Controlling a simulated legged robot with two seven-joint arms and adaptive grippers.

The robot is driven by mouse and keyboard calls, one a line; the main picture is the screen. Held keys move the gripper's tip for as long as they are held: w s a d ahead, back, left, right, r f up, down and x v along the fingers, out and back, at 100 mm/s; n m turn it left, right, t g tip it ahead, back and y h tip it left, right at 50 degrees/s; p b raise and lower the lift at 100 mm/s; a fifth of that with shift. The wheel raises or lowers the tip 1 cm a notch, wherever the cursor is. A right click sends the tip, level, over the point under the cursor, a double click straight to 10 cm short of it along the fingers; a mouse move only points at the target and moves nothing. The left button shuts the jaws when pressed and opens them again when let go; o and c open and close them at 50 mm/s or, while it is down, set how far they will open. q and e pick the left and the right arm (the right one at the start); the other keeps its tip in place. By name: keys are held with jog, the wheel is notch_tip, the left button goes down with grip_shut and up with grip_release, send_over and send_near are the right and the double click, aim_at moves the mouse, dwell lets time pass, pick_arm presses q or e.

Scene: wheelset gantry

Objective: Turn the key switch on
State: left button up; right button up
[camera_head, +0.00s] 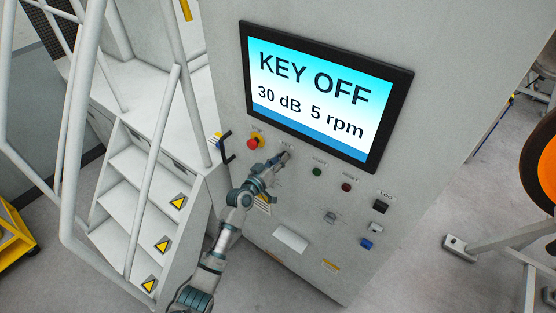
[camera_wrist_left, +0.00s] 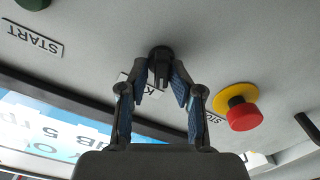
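The key switch is a black knob (camera_wrist_left: 160,62) on the grey panel, with a label partly hidden behind my fingers. My left gripper (camera_wrist_left: 160,80) is open, with one blue-padded finger on each side of the knob. The fingertips are close to it; whether they touch cannot be told. In the head view my left gripper (camera_head: 279,160) reaches the panel below the screen and mostly hides the switch. The screen (camera_head: 314,90) reads "KEY OFF", "30 dB 5 rpm". My right gripper is not in view.
A red emergency stop on a yellow base (camera_head: 254,142) sits just left of my gripper, near a black handle (camera_head: 226,147). Green (camera_head: 317,172) and dark red (camera_head: 346,187) buttons are to the right. White steps with railings (camera_head: 145,205) stand at left.

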pick_arm(q)
jog(key=shift+s+d, duration=0.25)
jog(key=shift+d, duration=0.05)
grip_shut()
jog(key=shift+w+a+m+b, duration=0.15)
jog(key=shift+m+b, duration=0.9)
jog(key=shift+m, duration=1.9)
jog(key=shift+s+a+m+b, duration=0.1)
jog(key=shift+m+b, duration=0.9)
jog(key=shift+m, duration=1.95)
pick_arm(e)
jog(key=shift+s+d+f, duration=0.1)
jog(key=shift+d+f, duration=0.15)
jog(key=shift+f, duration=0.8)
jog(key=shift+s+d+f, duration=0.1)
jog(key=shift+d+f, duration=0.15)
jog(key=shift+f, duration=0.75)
